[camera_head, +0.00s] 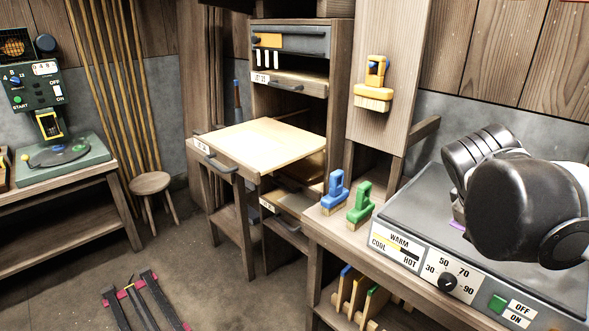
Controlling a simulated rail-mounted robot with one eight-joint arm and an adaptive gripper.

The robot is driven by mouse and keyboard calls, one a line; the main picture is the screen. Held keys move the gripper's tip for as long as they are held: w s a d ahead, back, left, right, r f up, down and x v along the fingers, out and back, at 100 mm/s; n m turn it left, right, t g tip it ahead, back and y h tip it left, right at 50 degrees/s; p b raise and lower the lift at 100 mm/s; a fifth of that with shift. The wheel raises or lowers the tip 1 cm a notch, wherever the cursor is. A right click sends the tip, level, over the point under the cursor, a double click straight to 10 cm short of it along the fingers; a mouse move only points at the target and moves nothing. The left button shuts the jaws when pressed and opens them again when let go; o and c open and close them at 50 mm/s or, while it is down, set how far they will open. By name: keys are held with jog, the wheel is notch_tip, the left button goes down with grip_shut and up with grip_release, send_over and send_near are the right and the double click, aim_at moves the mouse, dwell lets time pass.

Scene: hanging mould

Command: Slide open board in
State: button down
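A pale wooden board (262,143) is pulled out from the wooden cabinet (341,75) at the centre. It lies flat and juts to the left and front. Its front edge carries a dark handle (215,164) and a small white label. The black end of my arm (525,200) is at the right, over the grey warming plate and well apart from the board. My gripper's fingers are hidden behind the arm, so their state does not show.
Blue (335,191) and green (361,204) brushes stand on the bench left of the warming plate (418,235). A yellow brush (374,84) is on the upright panel. An open lower drawer (289,203) shows below the board. A stool (150,184) and the green machine (65,153) stand left.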

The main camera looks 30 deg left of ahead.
aim_at(311, 145)
jog(key=w+a+n+t+h, duration=0.1)
jog(key=w+a+n, duration=0.25)
jog(key=a, duration=0.35)
jog(key=w+a+n+t+h+p, duration=0.1)
jog(key=w+a+n, duration=0.1)
jog(key=w+a, duration=0.35)
jog(key=w+a+n+t+h, duration=0.1)
jog(key=w+a+n, duration=0.2)
jog(key=a, duration=0.6)
jog(key=s+a+f+n+t+p, duration=0.1)
jog(key=a+n, duration=0.2)
jog(key=a, duration=0.6)
jog(key=s+a+f+n+t+p, duration=0.1)
jog(key=s+a+n+t, duration=0.15)
jog(key=a, duration=0.75)
jog(key=s+a+f+n+t+p, duration=0.1)
jog(key=s+a+f+n+t, duration=0.15)
jog(key=s+a, duration=0.7)
jog(key=s+a+f+n+t+p, duration=0.15)
jog(key=s+a+n, duration=0.35)
jog(key=a, duration=0.8)
jog(key=shift+m, duration=0.35)
jog(key=x, duration=0.8)
jog(key=f+x, duration=0.1)
jog(key=x, duration=0.4)
jog(key=shift+b, duration=0.4)
jog(key=shift+w+d, duration=0.1)
jog(key=shift+w, duration=0.05)
